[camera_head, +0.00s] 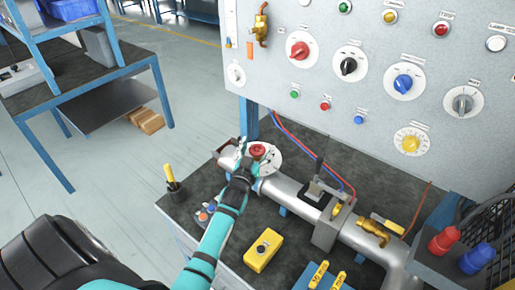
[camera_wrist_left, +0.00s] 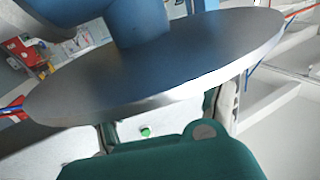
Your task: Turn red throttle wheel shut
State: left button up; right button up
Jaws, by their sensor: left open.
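The red throttle wheel (camera_head: 258,150) sits on a pale round disc (camera_head: 273,160) near the left end of the silver pipe on the bench. My left gripper (camera_head: 246,161) is right beside the wheel, on its lower-left side, with its fingers open. In the left wrist view, a large grey metal disc (camera_wrist_left: 200,65) fills the space ahead of the gripper (camera_wrist_left: 168,118) and hides part of its fingers. I cannot tell whether the fingers touch the wheel. My right gripper is not in view.
A panel (camera_head: 325,80) with coloured knobs stands behind the bench. A yellow box (camera_head: 263,250) and a cup with a yellow-handled tool (camera_head: 172,180) are near the arm. The pipe (camera_head: 285,190) runs right, past a clamp and brass valve (camera_head: 372,231). Red and blue hoses hang behind.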

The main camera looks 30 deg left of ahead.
pick_arm(q)
jog(key=shift+c, duration=1)
jog(key=c, duration=1)
